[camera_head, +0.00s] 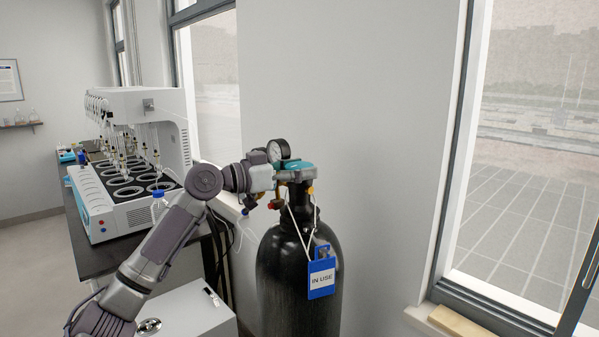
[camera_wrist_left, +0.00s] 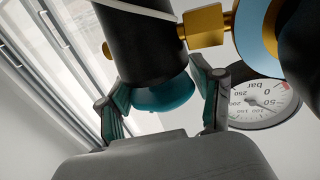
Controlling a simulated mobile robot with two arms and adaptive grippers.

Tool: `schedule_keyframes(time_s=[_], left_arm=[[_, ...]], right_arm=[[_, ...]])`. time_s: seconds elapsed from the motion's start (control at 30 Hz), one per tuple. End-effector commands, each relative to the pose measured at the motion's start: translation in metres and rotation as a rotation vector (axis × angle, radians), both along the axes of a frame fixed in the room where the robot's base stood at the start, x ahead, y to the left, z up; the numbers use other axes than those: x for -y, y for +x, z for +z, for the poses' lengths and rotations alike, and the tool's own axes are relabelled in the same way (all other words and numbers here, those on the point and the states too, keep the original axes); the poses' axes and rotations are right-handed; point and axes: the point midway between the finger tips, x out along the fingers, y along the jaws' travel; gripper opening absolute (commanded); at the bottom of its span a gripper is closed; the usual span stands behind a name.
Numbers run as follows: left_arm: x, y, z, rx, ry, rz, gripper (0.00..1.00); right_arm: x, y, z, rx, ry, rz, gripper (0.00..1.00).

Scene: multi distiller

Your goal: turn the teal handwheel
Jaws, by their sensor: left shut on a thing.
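The teal handwheel (camera_head: 299,166) sits on top of the black gas cylinder (camera_head: 300,280). It also shows in the left wrist view (camera_wrist_left: 163,94), at the end of a dark valve body. My left gripper (camera_head: 284,175) reaches the wheel from the left in the head view. In the left wrist view the two fingers of my left gripper (camera_wrist_left: 165,103) are on either side of the wheel, shut on it. In the head view its fingertips are partly hidden by the valve parts. My right gripper is not in view.
A pressure gauge (camera_head: 278,150) stands beside the wheel, close to my gripper. A blue "IN USE" tag (camera_head: 321,277) hangs on the cylinder. A distiller (camera_head: 130,170) stands on the dark bench at left. A wall and window are close behind the cylinder.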

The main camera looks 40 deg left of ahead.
Motion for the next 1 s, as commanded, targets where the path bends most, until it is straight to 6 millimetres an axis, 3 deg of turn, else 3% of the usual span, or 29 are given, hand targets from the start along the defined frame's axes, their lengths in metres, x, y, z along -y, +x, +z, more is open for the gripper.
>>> schedule_keyframes(time_s=[0.23,0.27,0.37,1.0], left_arm=[[0.0010,0.0006,-0.0030,-0.007,-0.001,-0.002,0.31],[0.0010,0.0006,-0.0031,-0.007,-0.001,-0.002,0.67],[0.0008,0.0005,-0.0027,-0.006,-0.001,-0.002,0.83],[-0.0023,-0.0022,0.0024,0.006,0.000,0.005,0.83]], right_arm=[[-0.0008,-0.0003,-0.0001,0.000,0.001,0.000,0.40],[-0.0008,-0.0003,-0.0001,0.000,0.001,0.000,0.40],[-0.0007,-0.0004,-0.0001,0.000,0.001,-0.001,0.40],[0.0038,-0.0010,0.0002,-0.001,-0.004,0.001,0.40]])
